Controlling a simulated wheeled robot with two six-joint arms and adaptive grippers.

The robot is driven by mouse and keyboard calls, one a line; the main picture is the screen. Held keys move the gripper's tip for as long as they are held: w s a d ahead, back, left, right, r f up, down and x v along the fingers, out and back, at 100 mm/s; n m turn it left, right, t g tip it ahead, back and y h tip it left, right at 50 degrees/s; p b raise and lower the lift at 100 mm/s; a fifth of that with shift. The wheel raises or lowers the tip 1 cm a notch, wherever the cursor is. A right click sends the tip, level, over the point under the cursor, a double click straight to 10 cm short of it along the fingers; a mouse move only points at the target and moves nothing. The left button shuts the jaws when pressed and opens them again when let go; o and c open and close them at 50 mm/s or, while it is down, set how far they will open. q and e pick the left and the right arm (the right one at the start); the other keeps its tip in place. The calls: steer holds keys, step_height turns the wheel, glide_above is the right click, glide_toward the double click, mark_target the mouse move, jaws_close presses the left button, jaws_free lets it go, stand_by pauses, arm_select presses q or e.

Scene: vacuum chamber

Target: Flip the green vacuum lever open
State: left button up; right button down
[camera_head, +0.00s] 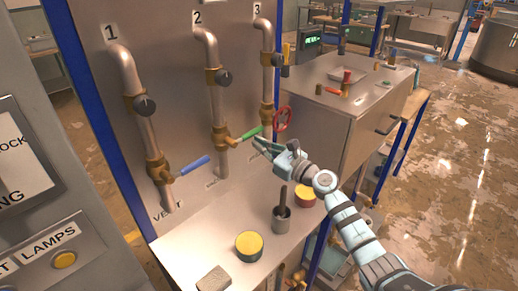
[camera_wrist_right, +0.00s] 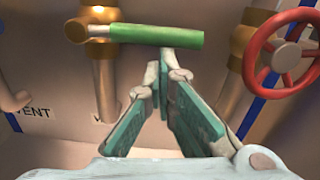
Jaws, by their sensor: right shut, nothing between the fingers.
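The green lever (camera_head: 249,133) sticks out to the right from the brass valve (camera_head: 221,137) low on pipe 2. In the right wrist view the green lever (camera_wrist_right: 155,35) lies nearly level across the top, with its valve (camera_wrist_right: 95,22) at its left end. My right gripper (camera_head: 261,145) is shut and empty, just below the lever's outer part. In the wrist view its fingertips (camera_wrist_right: 166,66) come together right under the green handle; I cannot tell whether they touch it. My left gripper is not in view.
A blue lever (camera_head: 195,165) is on pipe 1, left of the green one. A red handwheel (camera_head: 282,119) is on pipe 3, close right of it. A yellow-topped can (camera_head: 249,246) and a grey cup with a rod (camera_head: 281,219) stand on the metal bench below.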

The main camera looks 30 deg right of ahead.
steer(key=shift+r, duration=0.25)
steer(key=a+r+n+b, duration=0.2)
steer(key=r+n, duration=0.3)
steer(key=n, duration=0.4)
steer(key=s+a+r+n+b, duration=0.1)
steer(key=r+n+b, duration=0.3)
steer(key=n, duration=0.4)
steer(key=shift+s+a+r+n+g, duration=0.25)
steer(key=shift+a+r+n+g, duration=0.15)
steer(key=shift+a+r, duration=0.05)
